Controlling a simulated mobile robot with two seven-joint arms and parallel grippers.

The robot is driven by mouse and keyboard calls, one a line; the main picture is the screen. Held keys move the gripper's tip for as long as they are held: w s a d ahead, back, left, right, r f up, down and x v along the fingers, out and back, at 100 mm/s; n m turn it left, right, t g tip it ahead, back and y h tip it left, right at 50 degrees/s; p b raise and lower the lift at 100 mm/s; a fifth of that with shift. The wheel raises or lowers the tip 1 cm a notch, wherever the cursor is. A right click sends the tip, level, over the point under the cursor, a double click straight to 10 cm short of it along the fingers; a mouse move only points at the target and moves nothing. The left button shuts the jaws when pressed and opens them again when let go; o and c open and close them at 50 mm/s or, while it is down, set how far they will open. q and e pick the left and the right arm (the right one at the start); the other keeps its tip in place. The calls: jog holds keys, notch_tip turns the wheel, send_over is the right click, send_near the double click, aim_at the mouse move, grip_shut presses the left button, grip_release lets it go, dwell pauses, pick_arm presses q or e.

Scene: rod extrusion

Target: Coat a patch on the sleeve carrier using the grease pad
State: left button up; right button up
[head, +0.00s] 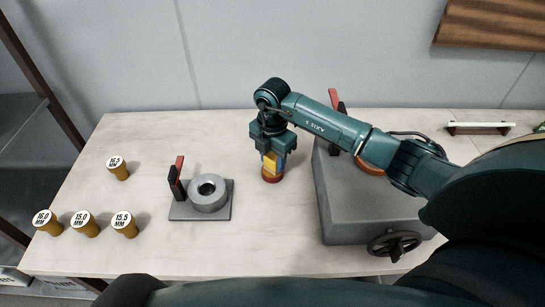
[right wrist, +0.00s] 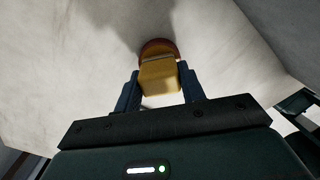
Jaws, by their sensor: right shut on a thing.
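My right gripper (head: 271,157) is shut on a yellow block, which I take to be the grease pad (right wrist: 160,77); the block sits between both fingers in the right wrist view. A round red-brown piece (head: 271,177) is directly below the yellow block, near the table top; I cannot tell whether it is part of the pad or a separate dish. A grey ring (head: 207,204), likely the sleeve carrier, sits on a grey plate with a red-handled clamp (head: 180,167), left of my right gripper and apart from it. My left gripper is not in view.
Several gold cylinders with millimetre labels (head: 84,226) stand at the left of the table. A large grey machine block (head: 355,212) with a handwheel (head: 393,244) stands right of my gripper, under my arm. Bare table lies between the ring's plate and the block.

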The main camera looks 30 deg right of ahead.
aim_at(272, 156)
dwell(0.3)
notch_tip(272, 156, up, 4)
jog(key=p, duration=0.4)
jog(key=shift+r, duration=0.25)
jog(key=shift+r+p, duration=0.8)
jog(key=shift+r, duration=0.45)
